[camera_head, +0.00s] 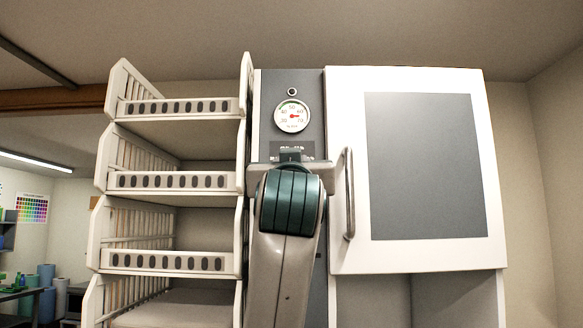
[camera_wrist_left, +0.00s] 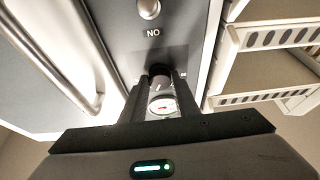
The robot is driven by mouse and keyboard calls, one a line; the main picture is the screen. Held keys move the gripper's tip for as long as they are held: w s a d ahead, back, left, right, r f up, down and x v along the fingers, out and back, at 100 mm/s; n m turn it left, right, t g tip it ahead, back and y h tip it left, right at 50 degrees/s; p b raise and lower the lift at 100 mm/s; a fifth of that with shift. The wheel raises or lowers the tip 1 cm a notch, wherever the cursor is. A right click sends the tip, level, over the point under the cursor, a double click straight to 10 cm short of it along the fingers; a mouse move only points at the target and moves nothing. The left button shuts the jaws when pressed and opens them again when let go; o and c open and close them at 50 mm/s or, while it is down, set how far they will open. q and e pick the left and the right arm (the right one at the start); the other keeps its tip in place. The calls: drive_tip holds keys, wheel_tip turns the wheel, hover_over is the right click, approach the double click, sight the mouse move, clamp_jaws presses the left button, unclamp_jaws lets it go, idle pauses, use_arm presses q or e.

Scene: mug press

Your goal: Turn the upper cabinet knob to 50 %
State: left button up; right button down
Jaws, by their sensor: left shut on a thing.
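The upper knob (camera_wrist_left: 160,76) is a dark cylinder on the grey control panel (camera_head: 284,82) of the white cabinet. My left gripper (camera_wrist_left: 160,88) is shut on it, with one dark finger on each side. In the head view my left gripper (camera_head: 290,157) and wrist cover the knob, so its turn angle cannot be read there. The round white gauge (camera_head: 291,115) sits just above the gripper, with a red pointer toward the right side of its scale. The gauge (camera_wrist_left: 162,105) also shows between the fingers in the wrist view. My right gripper is not in view.
The cabinet door (camera_head: 430,255) is closed, with a vertical metal handle (camera_head: 348,195) close to the right of my wrist. A white slatted rack (camera_head: 170,180) stands close on the left. A silver round knob (camera_wrist_left: 148,9) shows on the panel in the wrist view.

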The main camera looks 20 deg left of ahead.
use_arm(q)
drive_tip(key=o, duration=1.1)
drive_tip(key=shift+c, duration=0.2)
drive_tip(key=shift+s, duration=0.1)
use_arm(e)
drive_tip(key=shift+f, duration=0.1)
use_arm(q)
drive_tip(key=b+v, duration=0.8)
drive_tip(key=v, duration=0.9)
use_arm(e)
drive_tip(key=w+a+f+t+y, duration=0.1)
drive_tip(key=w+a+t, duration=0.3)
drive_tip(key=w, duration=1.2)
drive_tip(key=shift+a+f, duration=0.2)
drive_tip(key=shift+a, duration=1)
use_arm(q)
drive_tip(key=shift+s+f, duration=0.1)
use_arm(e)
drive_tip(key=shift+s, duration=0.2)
